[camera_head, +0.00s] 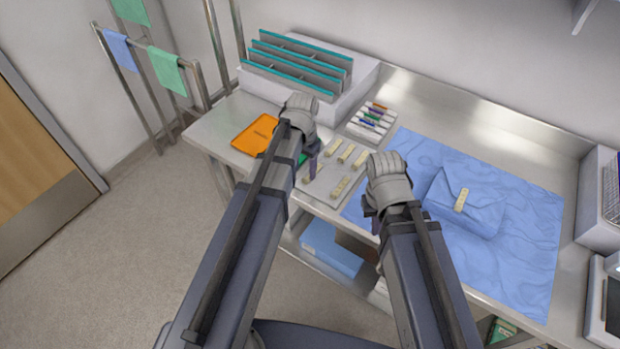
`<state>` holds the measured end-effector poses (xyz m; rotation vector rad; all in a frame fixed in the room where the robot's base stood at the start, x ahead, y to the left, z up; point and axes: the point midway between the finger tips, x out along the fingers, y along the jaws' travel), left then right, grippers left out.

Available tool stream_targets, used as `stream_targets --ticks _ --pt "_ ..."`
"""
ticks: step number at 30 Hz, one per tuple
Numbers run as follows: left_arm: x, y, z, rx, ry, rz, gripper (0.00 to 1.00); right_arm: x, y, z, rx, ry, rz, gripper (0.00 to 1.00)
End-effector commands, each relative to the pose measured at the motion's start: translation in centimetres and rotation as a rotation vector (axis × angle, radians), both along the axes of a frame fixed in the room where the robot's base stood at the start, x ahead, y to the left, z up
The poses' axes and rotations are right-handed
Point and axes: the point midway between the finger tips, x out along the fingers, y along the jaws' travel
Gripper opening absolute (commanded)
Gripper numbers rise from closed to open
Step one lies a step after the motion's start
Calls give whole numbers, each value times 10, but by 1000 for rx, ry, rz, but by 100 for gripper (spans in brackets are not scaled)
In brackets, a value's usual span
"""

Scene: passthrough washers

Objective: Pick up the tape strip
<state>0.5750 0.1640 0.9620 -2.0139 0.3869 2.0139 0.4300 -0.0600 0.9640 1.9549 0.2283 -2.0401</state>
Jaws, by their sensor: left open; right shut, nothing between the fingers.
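Several small beige tape strips lie on a grey tray (326,187) near the table's front edge; one tape strip (340,187) is at its front right, another (346,153) further back. Another beige strip (461,200) lies on a folded blue wrapped pack (480,212). My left gripper (313,163) is open above the tray's left side, and its fingers and arm hide part of the tray. My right gripper (374,215) is shut and empty, between the tray and the blue pack. Whether the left fingers touch a strip cannot be told.
A blue sheet (520,260) covers the table's right part. An orange folder (256,135) lies at the left. Behind are a rack with teal dividers (300,62) and a white tray of coloured items (371,122). Equipment (602,205) stands at the right edge.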

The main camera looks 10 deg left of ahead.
Motion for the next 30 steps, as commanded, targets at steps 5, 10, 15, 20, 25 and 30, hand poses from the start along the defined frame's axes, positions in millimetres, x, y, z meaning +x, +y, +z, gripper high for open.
stream_targets --ticks 5,10,15,20,25,30 --pt "-1 0 -29 0 0 0 60 0 0 -29 0 0 0 0" --pt "-1 0 -40 0 0 0 60 0 0 -40 0 0 0 0" --pt "-1 0 -39 0 0 0 60 0 0 -39 0 0 0 0" --pt "-1 0 -38 0 0 0 50 0 0 -38 0 0 0 0" --pt "-1 0 -38 0 0 0 31 0 0 -39 0 0 0 0" --pt "-1 0 -38 0 0 0 12 0 0 -39 0 0 0 0"
